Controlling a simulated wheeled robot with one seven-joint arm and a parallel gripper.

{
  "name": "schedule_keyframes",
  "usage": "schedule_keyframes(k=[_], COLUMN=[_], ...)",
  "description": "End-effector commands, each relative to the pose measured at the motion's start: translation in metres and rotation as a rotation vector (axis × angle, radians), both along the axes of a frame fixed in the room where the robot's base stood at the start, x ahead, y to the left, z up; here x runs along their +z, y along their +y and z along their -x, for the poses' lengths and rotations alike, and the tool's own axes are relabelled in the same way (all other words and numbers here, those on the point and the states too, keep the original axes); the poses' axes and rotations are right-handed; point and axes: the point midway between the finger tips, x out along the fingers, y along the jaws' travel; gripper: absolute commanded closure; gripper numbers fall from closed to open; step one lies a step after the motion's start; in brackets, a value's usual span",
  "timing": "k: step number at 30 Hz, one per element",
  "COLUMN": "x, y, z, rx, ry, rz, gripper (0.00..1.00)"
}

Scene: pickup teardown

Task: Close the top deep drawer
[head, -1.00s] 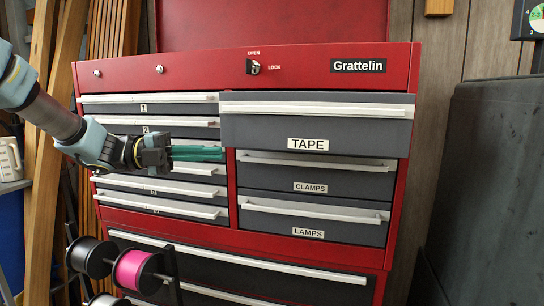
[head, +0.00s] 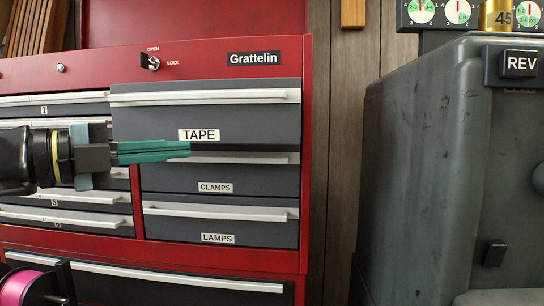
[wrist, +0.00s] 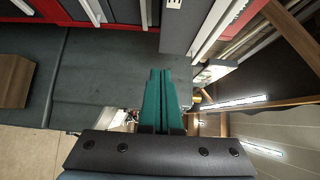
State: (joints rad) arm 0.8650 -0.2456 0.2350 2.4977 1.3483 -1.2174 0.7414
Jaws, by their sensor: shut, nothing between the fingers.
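The top deep drawer (head: 240,118) is the grey one labelled TAPE, with a pale bar handle (head: 205,97) along its top, at the upper right of the red tool chest (head: 280,56). It stands out from the chest front, and its left end overlaps the drawers beside it. My gripper (head: 187,149) is shut and empty, with teal fingers pointing right. In the head view the fingers cross in front of the drawer's lower edge, just below the label; I cannot tell if they touch it. In the wrist view the fingers (wrist: 160,85) are together, with a grey drawer face (wrist: 182,28) beyond them.
The CLAMPS drawer (head: 240,180) and LAMPS drawer (head: 260,232) sit below, and shallow drawers are on the left. A large grey machine (head: 415,170) with a REV label stands to the right. A pink spool (head: 28,290) is at the lower left.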

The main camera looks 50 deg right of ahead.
Motion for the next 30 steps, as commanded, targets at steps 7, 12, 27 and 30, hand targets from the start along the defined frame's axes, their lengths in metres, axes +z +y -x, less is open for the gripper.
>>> schedule_keyframes(k=[7,12,27,30], x=[0.001,0.001,0.001,0.001], y=[-0.013,-0.046,-0.121,-0.126], z=[0.004,0.012,0.004,0.001], rx=[0.011,0.008,0.012,0.012], ry=[0.006,0.008,0.006,0.005], rz=[0.006,0.004,0.005,0.007], gripper=[1.00,1.00,1.00,1.00])
